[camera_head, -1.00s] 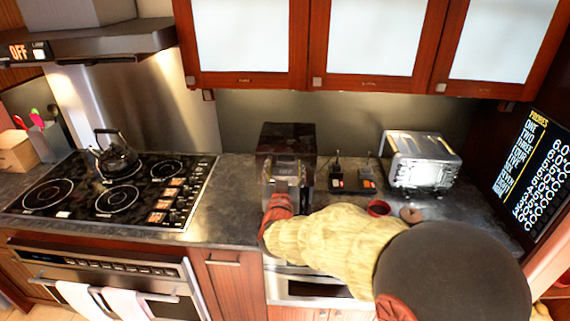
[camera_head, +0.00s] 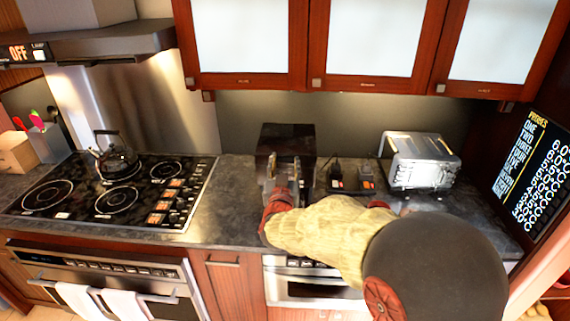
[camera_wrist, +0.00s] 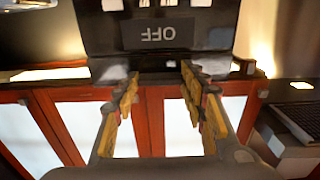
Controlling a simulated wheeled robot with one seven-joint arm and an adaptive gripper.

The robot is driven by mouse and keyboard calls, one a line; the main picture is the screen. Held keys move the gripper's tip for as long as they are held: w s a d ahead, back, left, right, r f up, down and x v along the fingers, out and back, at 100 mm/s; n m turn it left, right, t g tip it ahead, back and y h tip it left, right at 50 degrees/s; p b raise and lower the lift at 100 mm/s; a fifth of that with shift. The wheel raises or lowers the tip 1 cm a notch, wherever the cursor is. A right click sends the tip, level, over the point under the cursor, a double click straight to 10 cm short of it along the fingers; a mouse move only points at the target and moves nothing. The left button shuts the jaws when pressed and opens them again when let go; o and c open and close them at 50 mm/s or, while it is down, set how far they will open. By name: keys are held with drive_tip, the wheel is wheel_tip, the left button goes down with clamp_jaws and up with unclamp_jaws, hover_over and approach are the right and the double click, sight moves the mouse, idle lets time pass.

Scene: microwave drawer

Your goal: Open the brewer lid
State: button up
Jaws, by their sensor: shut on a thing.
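The dark brewer (camera_head: 287,138) stands on the counter against the back wall. In the wrist view its black front (camera_wrist: 168,32) shows upside down, with an "OFF" label. My gripper (camera_head: 283,168) is at the brewer's front, fingers pointing up and in toward it. My gripper and arm hide the brewer's lower front, and the exact contact is hard to see.
A black stove (camera_head: 115,190) with a kettle (camera_head: 115,158) is to the left. Small dark devices (camera_head: 350,180) and a silver toaster (camera_head: 420,160) stand right of the brewer. Wall cabinets (camera_head: 365,45) hang above. The counter (camera_head: 235,190) is clear just left of the brewer.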

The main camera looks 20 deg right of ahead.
clamp_jaws()
drive_tip(key=shift+r, duration=0.1)
idle(0.3)
